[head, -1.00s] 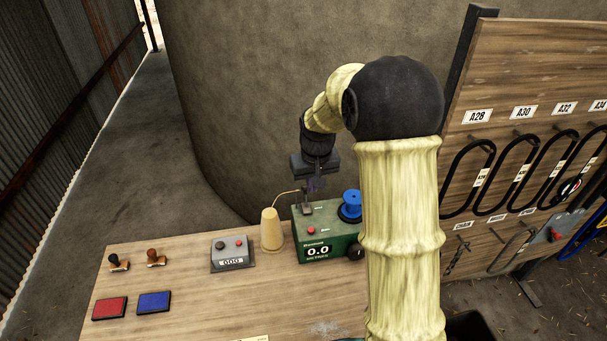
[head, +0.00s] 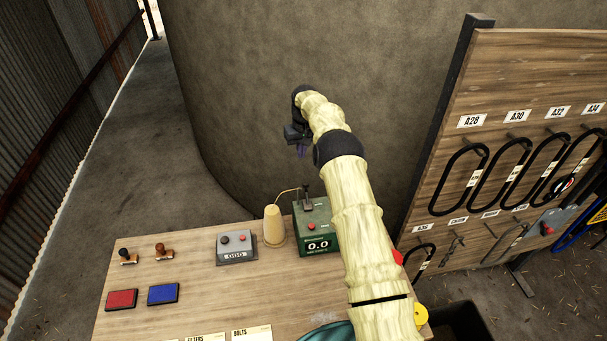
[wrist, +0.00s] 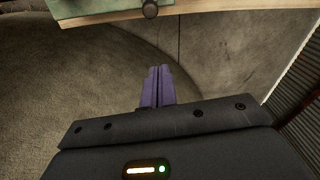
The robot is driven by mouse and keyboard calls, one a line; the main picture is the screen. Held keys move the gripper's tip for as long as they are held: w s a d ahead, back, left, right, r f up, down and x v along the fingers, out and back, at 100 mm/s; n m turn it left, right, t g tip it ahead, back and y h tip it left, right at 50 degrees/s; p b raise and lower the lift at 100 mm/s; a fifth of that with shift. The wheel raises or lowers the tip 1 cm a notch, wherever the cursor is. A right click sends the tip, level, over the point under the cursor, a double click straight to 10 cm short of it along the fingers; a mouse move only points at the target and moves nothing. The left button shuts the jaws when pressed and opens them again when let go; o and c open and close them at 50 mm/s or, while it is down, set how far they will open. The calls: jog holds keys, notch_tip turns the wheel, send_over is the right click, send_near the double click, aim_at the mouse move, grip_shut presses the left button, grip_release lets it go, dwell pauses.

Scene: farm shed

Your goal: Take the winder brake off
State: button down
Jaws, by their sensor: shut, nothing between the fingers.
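The winder is a green box (head: 320,233) with a 0.0 display and a red button (head: 311,226), at the back edge of the wooden bench. A dark lever (head: 307,196), probably its brake, stands up on top at the back left. My arm hides the winder's right side. My gripper (head: 301,151) is above and behind the winder, apart from the lever. Its purple fingers are together and empty in the wrist view (wrist: 158,86). A green edge of the winder (wrist: 85,8) and a dark round knob (wrist: 150,9) show at the top there.
A tan cone (head: 274,228) stands left of the winder, with a thin yellow line running to it. A grey counter box (head: 236,247), stamps and ink pads (head: 163,294) lie further left. A belt board (head: 520,150) stands at right. A large curved wall rises behind the bench.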

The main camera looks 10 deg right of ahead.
jog(key=shift+f, duration=0.1)
notch_tip(320, 180, down, 10)
jog(key=b, duration=0.6)
jog(key=s, duration=0.1)
jog(key=s+r, duration=0.1)
jog(key=s, duration=0.1)
jog(key=shift+s+d+r, duration=0.1)
jog(key=shift+r, duration=0.05)
